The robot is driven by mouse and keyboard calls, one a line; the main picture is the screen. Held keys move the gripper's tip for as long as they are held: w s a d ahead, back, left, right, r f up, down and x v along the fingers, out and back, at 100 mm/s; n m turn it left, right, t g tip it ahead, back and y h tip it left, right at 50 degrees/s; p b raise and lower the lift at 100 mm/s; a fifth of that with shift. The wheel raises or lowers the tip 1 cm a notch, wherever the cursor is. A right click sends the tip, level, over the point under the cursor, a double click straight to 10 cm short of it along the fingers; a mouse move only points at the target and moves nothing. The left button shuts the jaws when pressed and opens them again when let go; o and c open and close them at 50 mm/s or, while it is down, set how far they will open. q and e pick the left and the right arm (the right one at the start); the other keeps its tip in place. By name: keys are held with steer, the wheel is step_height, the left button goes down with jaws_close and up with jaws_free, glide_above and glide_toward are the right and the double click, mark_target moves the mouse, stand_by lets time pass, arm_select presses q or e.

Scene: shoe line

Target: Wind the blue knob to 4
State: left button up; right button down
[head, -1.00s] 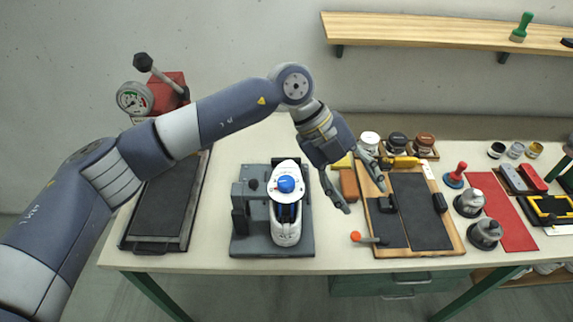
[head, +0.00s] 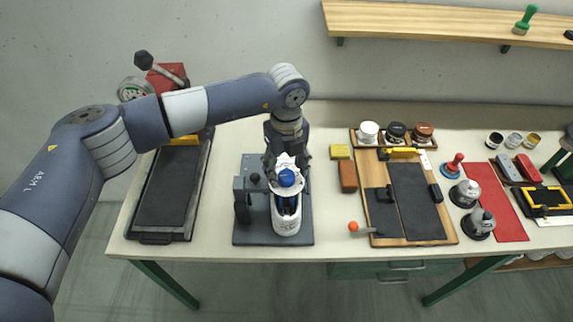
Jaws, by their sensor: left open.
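The blue knob (head: 287,178) sits on the white round dial at the top of a white shoe (head: 286,221), which stands in a dark grey fixture (head: 246,238) on the bench. The dial's markings are too small to read. My left gripper (head: 286,176) is open at the knob, with a finger on either side of the dial. I cannot tell whether the fingers touch the knob. The wrist hides the far part of the fixture. My right gripper is not in view.
A dark tray (head: 165,192) lies left. A brown block (head: 348,177) and yellow block (head: 340,152) stand nearby.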

arm_select(q)
steer(key=shift+f, duration=0.65)
